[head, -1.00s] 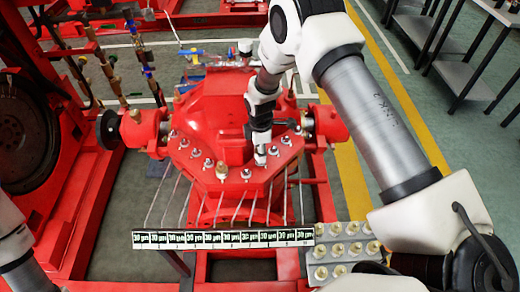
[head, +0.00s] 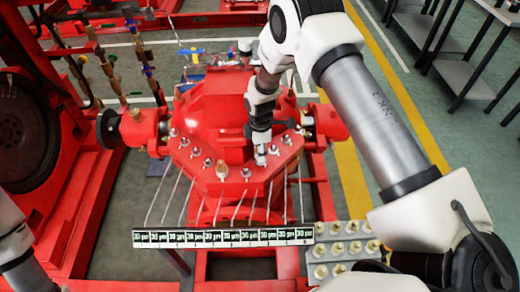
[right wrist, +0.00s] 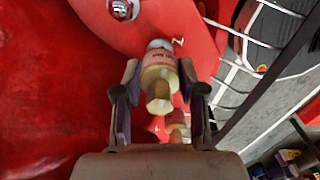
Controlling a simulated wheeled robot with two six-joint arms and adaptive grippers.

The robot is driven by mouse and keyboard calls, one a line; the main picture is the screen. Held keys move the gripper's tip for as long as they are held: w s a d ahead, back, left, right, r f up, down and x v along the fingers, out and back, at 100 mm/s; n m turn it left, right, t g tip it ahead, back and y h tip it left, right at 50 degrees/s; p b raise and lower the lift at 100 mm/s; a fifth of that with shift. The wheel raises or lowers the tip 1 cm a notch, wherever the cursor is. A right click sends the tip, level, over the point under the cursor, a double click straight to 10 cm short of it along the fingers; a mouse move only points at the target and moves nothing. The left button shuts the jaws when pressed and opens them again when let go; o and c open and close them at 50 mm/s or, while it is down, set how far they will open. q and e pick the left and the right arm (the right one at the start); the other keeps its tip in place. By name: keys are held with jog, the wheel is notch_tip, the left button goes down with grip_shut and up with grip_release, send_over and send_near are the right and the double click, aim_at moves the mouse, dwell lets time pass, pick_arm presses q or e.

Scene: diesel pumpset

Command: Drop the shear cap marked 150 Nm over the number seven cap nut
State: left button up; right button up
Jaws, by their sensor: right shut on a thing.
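My right gripper (head: 260,156) is over the front right part of the red pump casing's bolted flange (head: 240,185). In the right wrist view the gripper (right wrist: 160,90) is shut on a shear cap (right wrist: 160,82), cream with a brass hex end and a pinkish marked band. The marking is too small to read. A silvery cap nut (right wrist: 158,44) shows at the cap's far end; I cannot tell whether the cap touches it. Other cap nuts (head: 208,163) stand along the flange. The nut numbers are not readable. My left gripper is out of view.
A similar brass-topped cap (head: 222,170) stands on the flange, left of the gripper. A black-and-white label strip (head: 222,237) with thin wires crosses in front. A tray (head: 316,284) of several caps lies at front right, beside my forearm.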

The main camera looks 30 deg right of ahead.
jog(key=shift+f+b, duration=0.6)
jog(key=shift+f, duration=0.5)
jog(key=o, duration=1.2)
jog(key=shift+r, duration=0.15)
